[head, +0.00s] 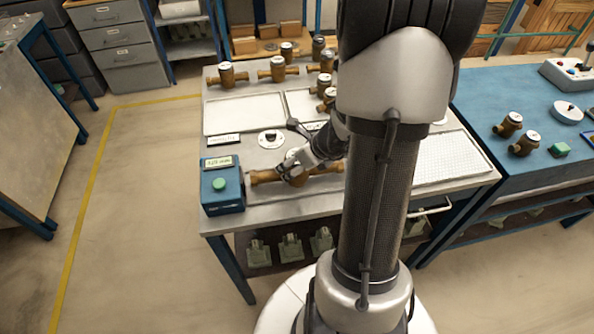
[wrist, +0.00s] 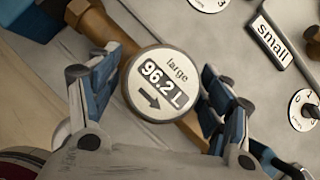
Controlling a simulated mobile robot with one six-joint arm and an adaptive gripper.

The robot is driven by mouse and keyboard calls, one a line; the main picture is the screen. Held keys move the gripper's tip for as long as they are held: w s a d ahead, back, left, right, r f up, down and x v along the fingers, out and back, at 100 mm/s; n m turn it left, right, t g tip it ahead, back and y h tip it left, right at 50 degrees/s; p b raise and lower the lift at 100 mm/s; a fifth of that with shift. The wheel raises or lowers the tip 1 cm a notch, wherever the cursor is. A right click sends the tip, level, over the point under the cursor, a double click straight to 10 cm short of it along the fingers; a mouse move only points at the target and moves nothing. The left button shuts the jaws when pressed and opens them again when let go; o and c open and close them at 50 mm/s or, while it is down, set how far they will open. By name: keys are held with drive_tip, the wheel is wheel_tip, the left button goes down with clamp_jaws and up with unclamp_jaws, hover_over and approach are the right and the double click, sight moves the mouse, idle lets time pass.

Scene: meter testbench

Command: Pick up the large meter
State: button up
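The large meter (wrist: 158,84) shows in the wrist view as a round dial reading "large" and "96.2 L" with an arrow, on a brass pipe body. In the head view its brass body (head: 262,176) lies at the front left of the testbench, partly covered by my gripper (head: 293,167). In the wrist view my gripper (wrist: 157,95) has its two fingers spread, one on each side of the dial. A gap shows between the dial and the right finger; the left finger is very close to the rim, and I cannot tell if it touches.
A blue box (head: 222,188) with a green button stands left of the meter. Several smaller brass meters (head: 277,69) stand at the back of the bench. A "small" label (wrist: 268,40) and dials lie to the right in the wrist view. White trays (head: 245,114) lie behind.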

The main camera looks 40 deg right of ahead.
drive_tip(key=shift+s+a+f, duration=0.1)
drive_tip(key=shift+f, duration=0.05)
clamp_jaws()
idle(0.6)
